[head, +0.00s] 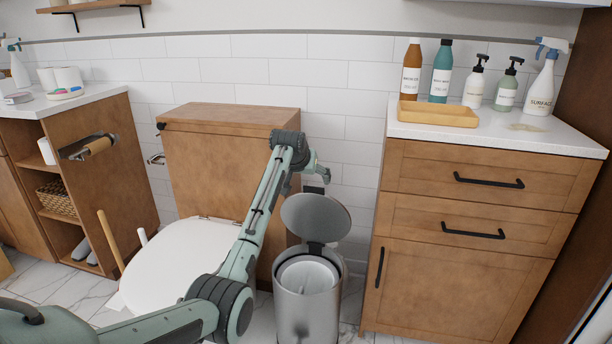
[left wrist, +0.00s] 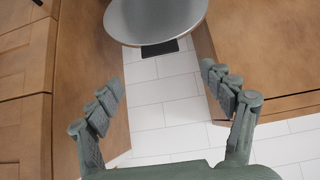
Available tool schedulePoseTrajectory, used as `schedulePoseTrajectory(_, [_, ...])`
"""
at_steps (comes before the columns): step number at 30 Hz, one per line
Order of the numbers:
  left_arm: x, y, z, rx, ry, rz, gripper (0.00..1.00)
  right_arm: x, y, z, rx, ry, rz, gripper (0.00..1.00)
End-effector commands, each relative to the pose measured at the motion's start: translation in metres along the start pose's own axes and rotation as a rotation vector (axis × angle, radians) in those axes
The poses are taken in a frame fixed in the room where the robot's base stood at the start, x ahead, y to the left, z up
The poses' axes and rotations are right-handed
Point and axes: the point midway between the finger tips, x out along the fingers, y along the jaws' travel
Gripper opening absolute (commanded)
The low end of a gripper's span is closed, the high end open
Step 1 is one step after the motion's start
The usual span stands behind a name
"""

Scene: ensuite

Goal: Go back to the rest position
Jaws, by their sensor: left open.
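My left gripper (head: 318,172) is above the open lid (head: 315,217) of the steel pedal bin (head: 308,312) in the head view. In the left wrist view my left gripper (left wrist: 163,82) has its two fingers spread wide apart, with nothing between them. The round grey lid also shows at the top of that view (left wrist: 155,18), beyond the fingertips. My left arm comes in from the lower left and reaches across in front of the toilet. My right gripper is in neither view.
The toilet (head: 175,262) with its wooden cistern box stands left of the bin. A wooden cabinet (head: 465,240) is on the right, bearing several bottles and a yellow tray (head: 438,114). An open-shelved unit (head: 95,185) with a paper-roll holder is at the left.

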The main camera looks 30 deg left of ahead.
Motion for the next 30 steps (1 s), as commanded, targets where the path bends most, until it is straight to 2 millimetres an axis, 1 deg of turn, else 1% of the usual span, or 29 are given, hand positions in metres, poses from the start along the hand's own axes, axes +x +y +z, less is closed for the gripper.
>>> schedulePoseTrajectory(1, [-0.006,0.0,0.0,0.0,0.001,0.0,0.81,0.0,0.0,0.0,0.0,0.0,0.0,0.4])
schedulePoseTrajectory(3, [-0.012,0.0,0.0,0.0,0.0,-0.001,0.81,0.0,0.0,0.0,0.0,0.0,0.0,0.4])
schedulePoseTrajectory(6, [-0.016,0.0,0.0,0.0,0.0,-0.001,0.81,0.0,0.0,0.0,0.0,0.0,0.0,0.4])
schedulePoseTrajectory(21, [-0.017,-0.001,0.0,0.0,0.0,-0.001,0.81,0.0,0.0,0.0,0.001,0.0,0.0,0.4])
schedulePoseTrajectory(23, [-0.015,-0.001,0.004,0.002,-0.004,-0.002,0.81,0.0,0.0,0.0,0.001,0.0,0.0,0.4])
schedulePoseTrajectory(25, [-0.011,-0.001,0.019,0.012,-0.016,-0.007,0.81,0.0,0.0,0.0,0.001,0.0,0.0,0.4])
schedulePoseTrajectory(26, [-0.007,-0.001,0.03,0.019,-0.025,-0.011,0.81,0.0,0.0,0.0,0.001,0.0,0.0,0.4])
schedulePoseTrajectory(29, [0.006,-0.002,0.084,0.057,-0.068,-0.026,0.81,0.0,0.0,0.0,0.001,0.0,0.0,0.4])
schedulePoseTrajectory(30, [0.011,-0.002,0.113,0.078,-0.091,-0.032,0.81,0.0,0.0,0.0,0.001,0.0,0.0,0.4])
